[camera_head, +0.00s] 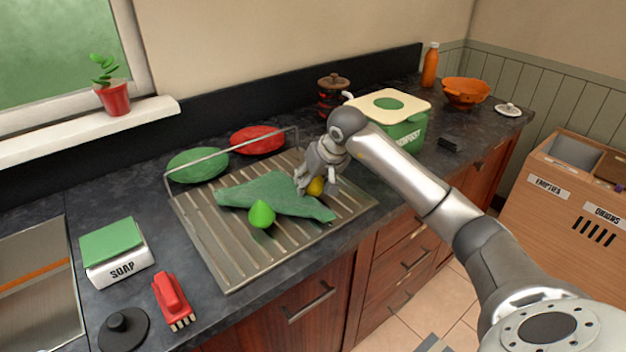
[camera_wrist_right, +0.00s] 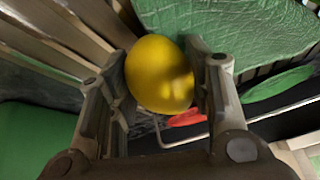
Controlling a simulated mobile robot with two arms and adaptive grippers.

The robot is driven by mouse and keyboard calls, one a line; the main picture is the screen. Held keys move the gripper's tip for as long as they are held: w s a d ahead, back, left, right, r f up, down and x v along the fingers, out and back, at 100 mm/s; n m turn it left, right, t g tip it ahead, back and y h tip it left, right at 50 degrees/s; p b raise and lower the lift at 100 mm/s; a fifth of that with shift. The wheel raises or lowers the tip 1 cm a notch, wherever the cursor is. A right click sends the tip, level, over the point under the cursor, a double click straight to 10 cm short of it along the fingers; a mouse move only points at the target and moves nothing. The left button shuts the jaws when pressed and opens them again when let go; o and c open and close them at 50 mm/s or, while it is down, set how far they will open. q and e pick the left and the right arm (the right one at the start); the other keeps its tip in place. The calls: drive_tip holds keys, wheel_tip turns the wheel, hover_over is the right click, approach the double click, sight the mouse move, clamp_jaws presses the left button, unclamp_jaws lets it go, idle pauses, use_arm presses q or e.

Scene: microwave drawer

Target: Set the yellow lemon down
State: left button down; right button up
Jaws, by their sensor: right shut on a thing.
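The yellow lemon (camera_head: 316,187) is between the fingers of my right gripper (camera_head: 310,184), over the right part of the metal drying rack (camera_head: 232,262). In the right wrist view the lemon (camera_wrist_right: 160,74) sits between both fingers of the right gripper (camera_wrist_right: 165,95), which is shut on it. The fingers partly cover the lemon in the head view. I cannot tell whether the lemon touches the rack. A green cloth (camera_head: 250,192) lies on the rack just left of the lemon. My left gripper is not in view.
A green pear-shaped thing (camera_head: 262,215) lies at the cloth's front edge. Green (camera_head: 198,164) and red (camera_head: 258,140) oval things stand behind the rack. A green compost bin (camera_head: 404,136) stands right of the rack. The rack's front left slats are bare.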

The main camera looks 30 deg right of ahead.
drive_tip(key=shift+f, duration=0.25)
drive_tip(key=shift+f+b, duration=0.3)
drive_tip(key=shift+s+a+f+b, duration=0.15)
drive_tip(key=shift+s+f+b, duration=0.15)
drive_tip(key=shift+f, duration=0.1)
drive_tip(key=o, duration=0.7)
drive_tip(key=shift+f, duration=0.1)
drive_tip(key=o, duration=0.3)
drive_tip(key=shift+w+f, duration=0.2)
drive_tip(key=shift+o, duration=0.2)
drive_tip(key=shift+s+r, duration=0.1)
drive_tip(key=shift+r, duration=0.05)
